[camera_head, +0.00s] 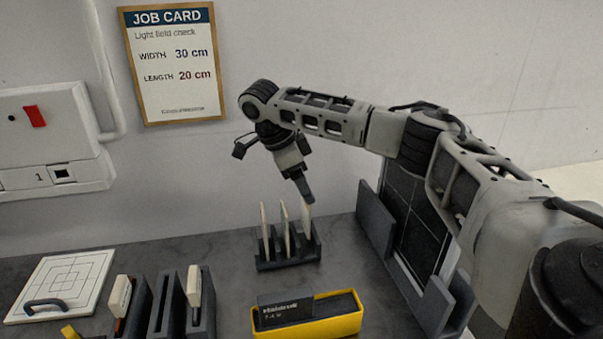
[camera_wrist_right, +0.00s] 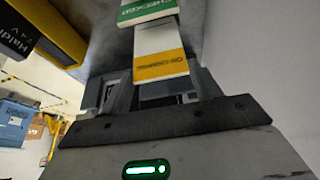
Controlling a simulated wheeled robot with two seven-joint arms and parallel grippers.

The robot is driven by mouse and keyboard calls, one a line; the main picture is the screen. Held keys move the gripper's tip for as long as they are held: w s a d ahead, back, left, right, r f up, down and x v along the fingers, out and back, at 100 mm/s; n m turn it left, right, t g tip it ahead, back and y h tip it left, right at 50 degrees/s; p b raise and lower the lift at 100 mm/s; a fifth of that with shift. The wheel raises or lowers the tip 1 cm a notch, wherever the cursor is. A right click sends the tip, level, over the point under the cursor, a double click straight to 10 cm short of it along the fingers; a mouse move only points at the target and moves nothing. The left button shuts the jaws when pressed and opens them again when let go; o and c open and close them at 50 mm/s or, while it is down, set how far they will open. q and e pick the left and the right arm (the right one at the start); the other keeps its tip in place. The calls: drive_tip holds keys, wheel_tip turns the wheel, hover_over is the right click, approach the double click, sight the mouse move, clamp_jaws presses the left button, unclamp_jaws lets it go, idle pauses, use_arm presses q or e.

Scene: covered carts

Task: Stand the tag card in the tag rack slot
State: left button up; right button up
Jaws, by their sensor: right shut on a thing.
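The dark tag rack (camera_head: 290,262) stands on the bench near the wall. Two pale cards, a left one (camera_head: 265,228) and a middle one (camera_head: 285,225), stand in it. My right gripper (camera_head: 306,199) is above the rack's right end, shut on a white tag card (camera_head: 306,215). The card's lower part is at the rightmost slot; I cannot tell whether it touches the bottom. In the wrist view, the held card (camera_wrist_right: 160,42) has a yellow band and sits between my fingers; a green-banded card (camera_wrist_right: 147,10) is beyond it. My left gripper is not in view.
A yellow bin (camera_head: 335,327) with a dark box (camera_head: 285,311) stands in front of the rack. Dark holders (camera_head: 163,305) with pale-topped items are left of it. A dark panel in a stand (camera_head: 375,222) is close on the right. A target plate (camera_head: 75,275) lies far left.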

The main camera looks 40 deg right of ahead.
sight(304, 203)
drive_tip(key=shift+f, duration=1.95)
drive_tip(key=o, duration=1.3)
drive_tip(key=v, duration=1.6)
